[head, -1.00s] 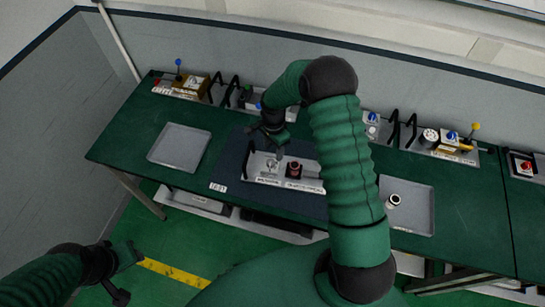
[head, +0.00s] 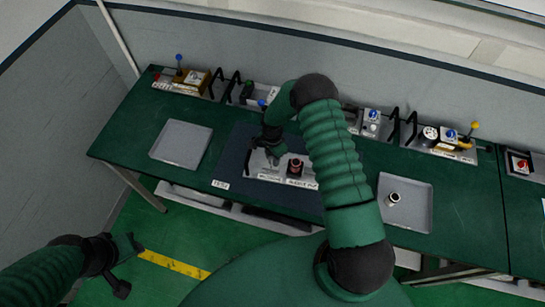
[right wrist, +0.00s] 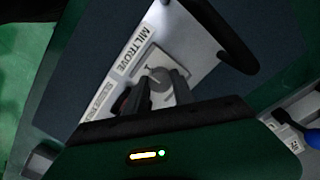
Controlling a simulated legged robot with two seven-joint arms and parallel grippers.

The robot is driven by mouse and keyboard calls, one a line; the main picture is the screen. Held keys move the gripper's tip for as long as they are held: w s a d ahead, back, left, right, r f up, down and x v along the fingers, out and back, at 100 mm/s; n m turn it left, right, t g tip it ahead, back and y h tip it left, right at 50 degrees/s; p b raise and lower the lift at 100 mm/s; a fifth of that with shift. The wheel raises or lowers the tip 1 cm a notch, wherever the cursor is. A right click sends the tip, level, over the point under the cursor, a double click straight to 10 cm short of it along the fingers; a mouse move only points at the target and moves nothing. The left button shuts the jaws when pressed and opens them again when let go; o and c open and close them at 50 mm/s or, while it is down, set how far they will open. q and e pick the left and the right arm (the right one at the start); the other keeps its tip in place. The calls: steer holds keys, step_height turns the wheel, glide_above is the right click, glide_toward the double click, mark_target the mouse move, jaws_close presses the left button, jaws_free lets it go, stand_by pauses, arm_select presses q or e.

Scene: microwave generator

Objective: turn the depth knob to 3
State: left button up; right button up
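A grey panel (head: 262,176) lies on the dark mat on the green bench. On its left part is a small round knob, which shows in the right wrist view as a grey dial (right wrist: 157,76) on a pale plate. Its number markings are too small to read. My right gripper (head: 272,158) is over this knob from above and partly hides it in the head view. In the right wrist view its two fingers (right wrist: 160,88) are apart, one to each side of the knob; I cannot tell whether they touch it. My left gripper (head: 133,267) is open and empty, off the bench at lower left.
A dark red-topped knob (head: 295,166) stands close to the right of my right gripper. A black handle (right wrist: 222,38) rises beside the dial. Grey trays (head: 181,144) lie left and right (head: 420,214); the right one holds a small cylinder (head: 393,198). Other panels line the back.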

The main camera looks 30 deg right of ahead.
steer(key=shift+r, duration=0.1)
jaws_close()
steer(key=shift+s+a+r, duration=0.1)
steer(key=shift+s, duration=0.05)
steer(key=shift+f+n+b, duration=0.25)
steer(key=shift+n+b, duration=1.45)
steer(key=shift+r+n, duration=0.15)
steer(key=shift+n, duration=0.25)
steer(key=shift+r, duration=0.1)
